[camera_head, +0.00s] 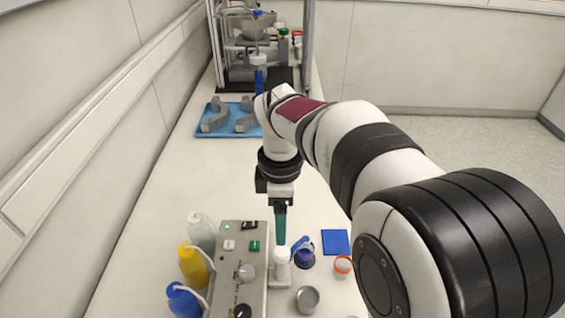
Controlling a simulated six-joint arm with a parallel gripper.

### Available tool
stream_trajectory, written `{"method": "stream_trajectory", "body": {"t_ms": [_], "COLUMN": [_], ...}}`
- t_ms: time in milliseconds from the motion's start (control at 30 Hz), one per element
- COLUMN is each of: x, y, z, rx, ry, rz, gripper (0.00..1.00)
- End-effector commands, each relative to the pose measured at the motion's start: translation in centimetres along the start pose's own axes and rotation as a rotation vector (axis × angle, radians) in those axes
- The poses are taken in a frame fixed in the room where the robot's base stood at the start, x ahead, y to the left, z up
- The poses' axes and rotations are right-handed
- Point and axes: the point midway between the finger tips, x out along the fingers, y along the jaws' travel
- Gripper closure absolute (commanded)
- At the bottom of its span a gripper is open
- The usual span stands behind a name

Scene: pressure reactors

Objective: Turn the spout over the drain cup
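My gripper (280,203) points down above the right side of the control box (240,262). A teal upright piece (280,226) extends below it to a white post (282,262); I cannot tell whether the fingers are closed on this piece. A small blue curved part (300,243), possibly the spout, shows right of the post. Below it stands a dark purple-blue cup (304,261). A grey metal cup (307,298) stands nearer, and a white cup with an orange rim (343,265) stands to the right. I cannot tell which is the drain cup.
Blue (183,300), yellow (193,267) and whitish (201,234) bottles stand left of the control box. A blue square (336,242) lies at right. A blue tray (206,128) with grey parts and a rack (234,46) are farther back. The middle of the bench is clear.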

Motion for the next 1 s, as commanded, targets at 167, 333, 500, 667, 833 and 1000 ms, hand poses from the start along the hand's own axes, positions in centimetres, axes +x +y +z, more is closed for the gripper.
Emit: {"method": "stream_trajectory", "body": {"t_ms": [167,333,500,667,833,1000], "x": [5.5,9.1,10.5,10.7,10.7,10.7], "y": [-0.1,-0.1,-0.1,0.0,0.0,0.0], "z": [0.1,0.0,0.0,0.0,0.0,0.0], "rx": [0.001,0.003,0.003,0.004,0.004,0.004], "ry": [-0.001,0.001,0.001,0.002,0.002,0.002], "rz": [-0.005,-0.002,0.001,0.002,0.002,0.002], "gripper": [0.23,0.23,0.23,0.23,0.34,0.64]}}
